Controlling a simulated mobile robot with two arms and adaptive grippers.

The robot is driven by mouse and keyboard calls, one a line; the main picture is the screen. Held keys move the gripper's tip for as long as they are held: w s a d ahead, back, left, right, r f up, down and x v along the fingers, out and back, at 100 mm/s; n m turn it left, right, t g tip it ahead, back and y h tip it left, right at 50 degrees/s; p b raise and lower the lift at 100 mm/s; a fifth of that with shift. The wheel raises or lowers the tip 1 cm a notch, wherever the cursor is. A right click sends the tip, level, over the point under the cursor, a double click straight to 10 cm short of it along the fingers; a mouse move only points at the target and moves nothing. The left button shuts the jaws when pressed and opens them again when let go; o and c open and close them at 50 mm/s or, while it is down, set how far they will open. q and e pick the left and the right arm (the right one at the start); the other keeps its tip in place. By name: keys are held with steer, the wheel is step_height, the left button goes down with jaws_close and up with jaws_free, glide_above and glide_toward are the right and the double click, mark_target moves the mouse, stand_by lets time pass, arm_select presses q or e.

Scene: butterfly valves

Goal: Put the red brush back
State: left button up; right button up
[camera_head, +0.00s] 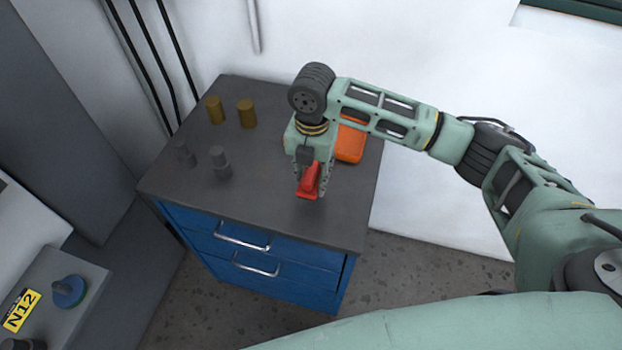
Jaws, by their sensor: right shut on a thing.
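The red brush (308,181) is in my right gripper (312,184), above the front right part of the grey cabinet top (260,187). The gripper points down and its fingers close on the brush. Part of the brush is hidden by the fingers, and I cannot tell whether it touches the top. An orange object (350,143) lies on the top just behind and right of the gripper, partly covered by my right arm. My left gripper is not in view.
Two brass cylinders (247,113) stand at the back left of the top. Two dark grey cylinders (220,161) stand nearer the left edge. The cabinet has blue drawers (270,255) with metal handles. A white wall is behind. A panel with an N12 label (20,310) is at lower left.

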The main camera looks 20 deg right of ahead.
steer(key=shift+w+f, duration=0.15)
step_height(320, 180, down, 3)
steer(key=shift+f+p, duration=0.1)
steer(key=shift+p, duration=0.65)
steer(key=shift+f, duration=0.4)
steer(key=shift+f, duration=0.1)
steer(key=o, duration=1)
